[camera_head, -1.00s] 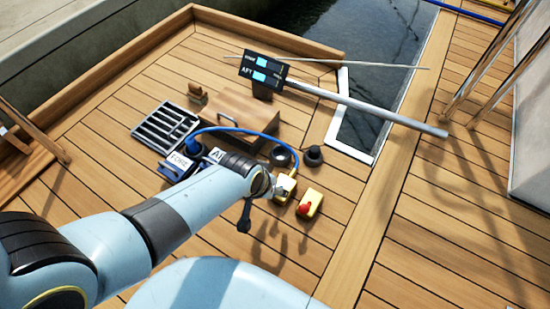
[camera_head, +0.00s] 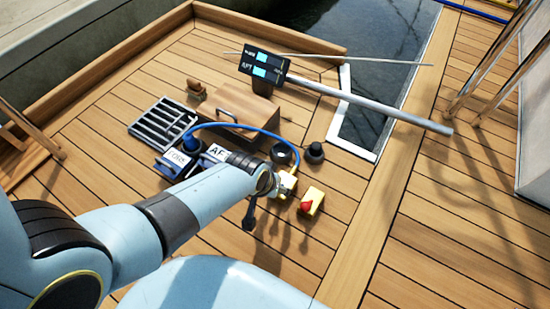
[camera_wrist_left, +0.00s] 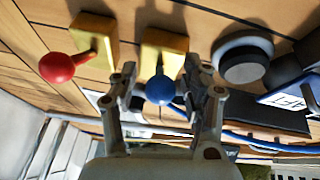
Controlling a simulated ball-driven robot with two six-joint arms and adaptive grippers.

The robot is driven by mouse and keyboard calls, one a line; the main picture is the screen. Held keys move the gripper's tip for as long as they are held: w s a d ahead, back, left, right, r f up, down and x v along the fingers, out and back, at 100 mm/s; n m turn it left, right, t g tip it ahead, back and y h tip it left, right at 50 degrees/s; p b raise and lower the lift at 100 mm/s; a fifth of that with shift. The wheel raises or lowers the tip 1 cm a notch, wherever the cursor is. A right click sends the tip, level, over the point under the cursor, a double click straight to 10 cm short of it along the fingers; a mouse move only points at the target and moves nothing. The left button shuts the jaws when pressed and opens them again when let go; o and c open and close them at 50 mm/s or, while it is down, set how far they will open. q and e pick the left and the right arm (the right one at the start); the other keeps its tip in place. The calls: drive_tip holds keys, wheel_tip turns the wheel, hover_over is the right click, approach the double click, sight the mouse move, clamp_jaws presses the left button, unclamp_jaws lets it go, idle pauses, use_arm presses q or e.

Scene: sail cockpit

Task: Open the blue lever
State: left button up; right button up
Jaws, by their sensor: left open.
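The blue lever has a round blue knob (camera_wrist_left: 160,90) on a yellow base (camera_wrist_left: 163,48), seen in the left wrist view. My left gripper (camera_wrist_left: 162,94) is open, with one finger on each side of the blue knob; I cannot tell whether either finger touches it. In the head view the left gripper (camera_head: 283,188) is over the yellow base (camera_head: 291,178), which it partly hides, and the blue knob is hidden. My right gripper is not in view.
A red-knobbed lever (camera_wrist_left: 57,67) on its own yellow base (camera_wrist_left: 96,38) stands close beside the blue one. On the other side is a round black fitting (camera_wrist_left: 243,58). A blue hose (camera_head: 235,129) and a wooden box (camera_head: 250,112) lie behind. Open deck is at right.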

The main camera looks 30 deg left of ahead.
use_arm(q)
clamp_jaws()
drive_tip(key=shift+w+r, duration=0.1)
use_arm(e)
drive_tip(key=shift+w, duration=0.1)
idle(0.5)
